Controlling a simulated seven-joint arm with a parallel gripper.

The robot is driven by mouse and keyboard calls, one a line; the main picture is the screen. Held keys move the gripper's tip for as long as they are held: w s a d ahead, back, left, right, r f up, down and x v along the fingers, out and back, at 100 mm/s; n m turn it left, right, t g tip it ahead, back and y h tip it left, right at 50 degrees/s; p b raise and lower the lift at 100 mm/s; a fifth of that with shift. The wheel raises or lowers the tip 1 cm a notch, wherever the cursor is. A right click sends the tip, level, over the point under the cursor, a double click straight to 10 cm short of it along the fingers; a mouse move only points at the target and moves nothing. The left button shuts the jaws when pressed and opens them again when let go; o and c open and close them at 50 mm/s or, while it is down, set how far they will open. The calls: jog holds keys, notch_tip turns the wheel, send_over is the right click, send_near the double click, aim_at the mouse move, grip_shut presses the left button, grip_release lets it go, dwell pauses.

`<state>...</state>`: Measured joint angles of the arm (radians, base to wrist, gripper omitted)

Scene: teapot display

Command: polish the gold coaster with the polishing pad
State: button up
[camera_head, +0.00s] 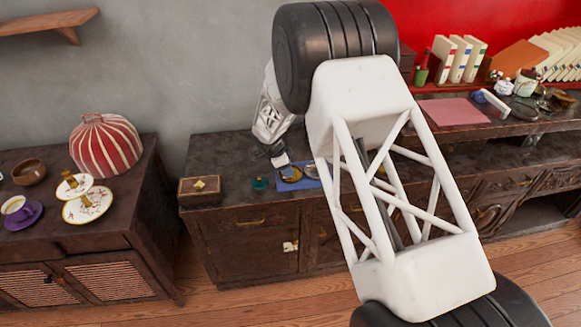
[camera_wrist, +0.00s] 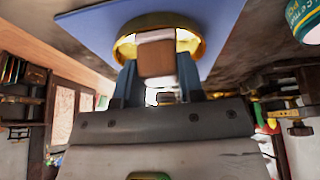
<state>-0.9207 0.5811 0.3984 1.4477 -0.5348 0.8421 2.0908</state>
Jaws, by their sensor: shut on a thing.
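My gripper (camera_wrist: 157,78) is shut on the polishing pad (camera_wrist: 156,57), a small brown block with a paler edge. The pad is against or just over the gold coaster (camera_wrist: 125,48), a round shiny disc with a raised rim; whether they touch is hard to tell. The coaster is on a blue mat (camera_wrist: 85,28). In the head view the coaster (camera_head: 291,175) shows just below my gripper (camera_head: 277,153), and the blue mat (camera_head: 283,187) lies on the dark cabinet top. The pad hides part of the coaster in the wrist view.
A green tin (camera_head: 260,183) stands left of the mat, and a wooden box (camera_head: 199,190) is at the cabinet's left end. A silver and white item (camera_head: 312,170) lies on the mat's right. My arm covers the cabinet's middle. Books (camera_head: 459,60) stand at the right.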

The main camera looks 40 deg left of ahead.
jog(key=shift+d+r, duration=0.1)
jog(key=shift+d, duration=0.75)
jog(key=shift+w, duration=0.7)
jog(key=shift+w+a, duration=0.1)
jog(key=shift+a, duration=0.8)
jog(key=shift+s+d, duration=0.55)
jog(key=shift+s, duration=0.25)
jog(key=shift+d, duration=0.35)
jog(key=shift+r, duration=3.95)
